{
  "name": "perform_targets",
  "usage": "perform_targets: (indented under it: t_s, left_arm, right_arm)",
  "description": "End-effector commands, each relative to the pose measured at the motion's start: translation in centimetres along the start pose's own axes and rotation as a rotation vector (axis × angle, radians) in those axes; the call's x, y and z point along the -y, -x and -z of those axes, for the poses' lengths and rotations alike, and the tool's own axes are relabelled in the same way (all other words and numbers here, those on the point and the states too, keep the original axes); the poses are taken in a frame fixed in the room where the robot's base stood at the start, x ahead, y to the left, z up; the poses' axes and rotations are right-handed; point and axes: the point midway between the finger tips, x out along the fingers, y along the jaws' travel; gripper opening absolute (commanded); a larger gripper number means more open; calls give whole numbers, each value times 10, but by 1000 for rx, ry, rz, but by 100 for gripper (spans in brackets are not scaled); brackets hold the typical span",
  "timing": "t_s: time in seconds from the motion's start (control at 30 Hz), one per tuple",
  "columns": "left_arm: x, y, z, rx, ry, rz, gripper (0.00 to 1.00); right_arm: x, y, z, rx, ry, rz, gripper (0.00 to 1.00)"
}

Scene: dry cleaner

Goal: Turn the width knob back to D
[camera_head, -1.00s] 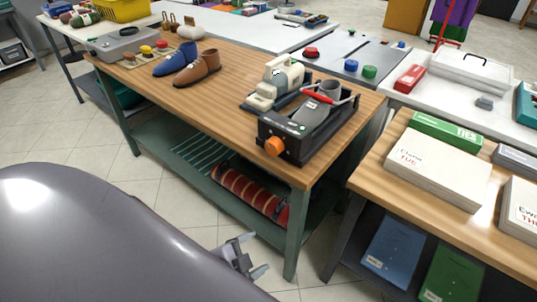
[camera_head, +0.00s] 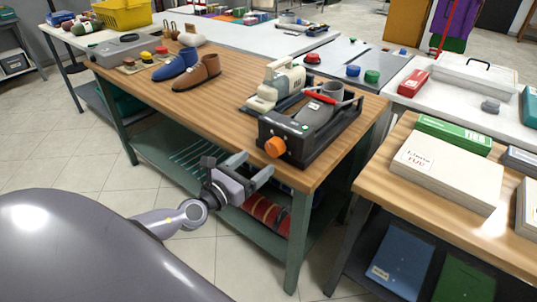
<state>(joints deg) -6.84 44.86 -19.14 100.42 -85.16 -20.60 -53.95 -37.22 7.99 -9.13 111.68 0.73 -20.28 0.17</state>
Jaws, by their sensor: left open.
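The orange width knob (camera_head: 275,147) sits on the front face of a black shoe-stretching machine (camera_head: 300,135), near the front right end of the wooden workbench (camera_head: 205,105). The knob's letter marks are too small to read. My left gripper (camera_head: 250,168) is open and empty, just off the bench's front edge. It lies below and to the left of the knob, apart from it, with its fingers pointing right and up. My right gripper is not in view.
A cream sewing-type machine (camera_head: 275,85) stands right behind the black one. A blue shoe (camera_head: 176,63) and a brown shoe (camera_head: 197,73) stand farther left. A red striped roll (camera_head: 268,215) lies on the lower shelf. The bench's front middle is clear.

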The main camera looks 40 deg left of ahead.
Motion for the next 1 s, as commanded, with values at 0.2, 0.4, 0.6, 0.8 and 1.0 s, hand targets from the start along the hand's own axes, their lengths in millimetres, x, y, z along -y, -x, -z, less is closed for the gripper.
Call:
perform_targets:
  t_s: [0.2,0.4,0.6,0.8,1.0]
  left_arm:
    - [0,-26,-2,3,5,-2,78]
    - [0,-49,-1,2,7,-1,78]
    - [0,-61,0,0,8,-1,78]
    - [1,-64,0,0,8,0,78]
    - [0,-64,0,0,8,-1,59]
  right_arm:
    - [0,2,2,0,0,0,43]
    - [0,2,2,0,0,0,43]
    - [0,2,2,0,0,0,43]
    - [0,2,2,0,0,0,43]
    - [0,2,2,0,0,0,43]
